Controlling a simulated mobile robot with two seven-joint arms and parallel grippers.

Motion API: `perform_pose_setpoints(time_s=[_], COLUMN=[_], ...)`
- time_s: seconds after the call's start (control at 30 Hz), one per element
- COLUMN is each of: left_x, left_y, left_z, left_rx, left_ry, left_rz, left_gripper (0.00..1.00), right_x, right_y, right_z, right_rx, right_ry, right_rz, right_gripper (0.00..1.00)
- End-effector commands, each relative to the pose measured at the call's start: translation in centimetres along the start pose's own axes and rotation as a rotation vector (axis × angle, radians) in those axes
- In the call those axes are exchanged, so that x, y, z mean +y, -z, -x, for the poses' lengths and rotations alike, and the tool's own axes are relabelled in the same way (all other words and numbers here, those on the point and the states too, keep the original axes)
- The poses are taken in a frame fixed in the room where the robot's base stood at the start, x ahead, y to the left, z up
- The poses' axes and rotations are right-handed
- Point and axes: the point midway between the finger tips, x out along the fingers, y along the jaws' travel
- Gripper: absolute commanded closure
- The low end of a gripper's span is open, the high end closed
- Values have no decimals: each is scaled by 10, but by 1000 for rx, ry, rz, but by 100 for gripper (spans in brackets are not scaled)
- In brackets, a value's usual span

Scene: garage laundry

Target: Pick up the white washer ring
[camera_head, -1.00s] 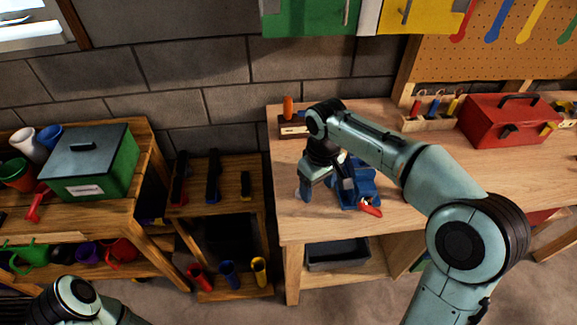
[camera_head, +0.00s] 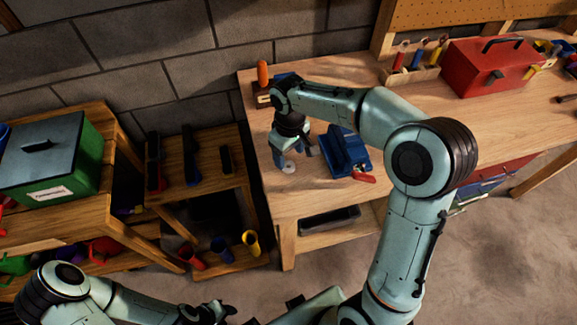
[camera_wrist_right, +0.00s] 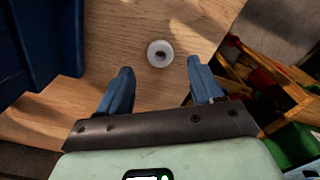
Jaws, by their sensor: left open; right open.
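The white washer ring (camera_head: 289,168) lies flat on the wooden workbench (camera_head: 300,205), near its left end. In the right wrist view the ring (camera_wrist_right: 160,53) shows whole, with a small dark hole, on bare wood. My right gripper (camera_head: 296,158) is open and empty over the ring and points down at the bench. In the wrist view its two blue fingertips (camera_wrist_right: 160,68) stand apart, with the ring just ahead of and between them in the picture. My left gripper (camera_head: 215,312) is open and empty, low in the head view, away from the bench.
A blue vise (camera_head: 345,150) with a red handle stands right of the ring, close to my right gripper. A block with an orange-handled tool (camera_head: 263,73) stands behind. A red toolbox (camera_head: 490,65) is farther right. Shelves with a green box (camera_head: 50,165) stand left.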

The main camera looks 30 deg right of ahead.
Motion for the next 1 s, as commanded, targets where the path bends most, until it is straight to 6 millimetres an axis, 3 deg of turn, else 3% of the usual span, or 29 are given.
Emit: perform_pose_setpoints(time_s=[0.3,0.63,0.8,1.0], left_x=[-1,-1,-1,-1], left_y=[-1,-1,-1,-1], left_z=[-2,-2,-2,-2], left_rx=[-1,-1,-1,-1], left_ry=[0,0,0,0], left_rz=[0,0,0,0], left_gripper=[57,57,57,57], right_x=[0,0,0,0], right_y=[-5,-4,-4,-4], right_z=[-44,-50,-50,-50], right_rx=[-4,-1,-1,-1], right_ry=[0,0,0,0], right_rz=[0,-1,0,0], right_gripper=[34,34,90,94])
